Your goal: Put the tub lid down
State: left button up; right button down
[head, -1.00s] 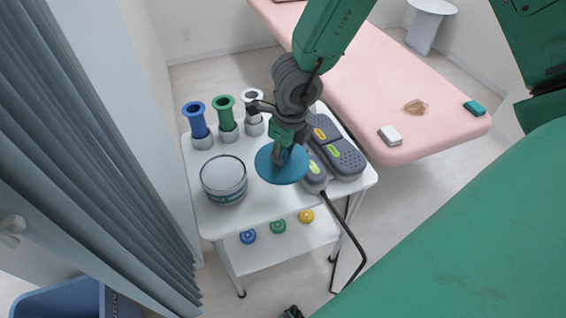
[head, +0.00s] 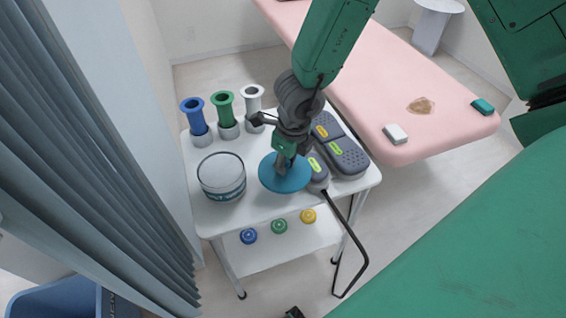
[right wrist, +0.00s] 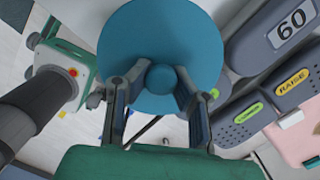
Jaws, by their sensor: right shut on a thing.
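The tub lid (head: 268,178) is a round blue disc with a central knob (right wrist: 162,78). My right gripper (head: 284,164) is shut on this knob, with one finger on each side in the right wrist view (right wrist: 158,88). The lid is over the front middle of the white trolley top; I cannot tell whether it touches the surface. The tub (head: 222,190), pale with a teal band, stands uncovered just left of the lid. The gripper hides part of the lid in the head view. My left gripper is not identifiable in these views.
Grey pedals (head: 346,158) lie close to the lid's right, with a black cable in front. Blue (head: 194,115), green (head: 224,107) and white (head: 252,103) flanged tubes stand behind. Colored round items sit on the lower shelf (head: 270,252). A pink couch (head: 375,90) is right.

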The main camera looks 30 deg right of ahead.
aim_at(288, 173)
jog(key=c, duration=1.7)
grip_release()
jog(key=shift+o, duration=1.3)
jog(key=shift+a, duration=0.1)
jog(key=shift+a+r, duration=0.15)
jog(key=shift+a, duration=0.3)
jog(key=shift+r, duration=0.2)
notch_tip(288, 173, up, 12)
jog(key=s+d+p, duration=0.1)
jog(key=p, duration=0.4)
jog(key=s+d+f+n+h, duration=0.25)
jog(key=s+f+n, duration=0.3)
jog(key=n, duration=0.35)
jog(key=s+d+f+n+h, duration=0.1)
jog(key=s+d+f+n, duration=0.25)
jog(key=f+n, duration=0.35)
pick_arm(q)
jog(key=r, duration=0.5)
jog(key=shift+a, duration=0.2)
pick_arm(e)
jog(key=s+a+f+n+y, duration=0.1)
jog(key=s+a+f+n, duration=0.1)
jog(key=s+n, duration=0.4)
jog(key=s+a+f+n+y, duration=0.2)
jog(key=s+n, duration=0.4)
jog(key=n, duration=0.4)
jog(key=shift+s+a+f+n+g, duration=0.2)
jog(key=shift+a+f+n+g, duration=0.15)
jog(key=shift+a+f, duration=0.4)
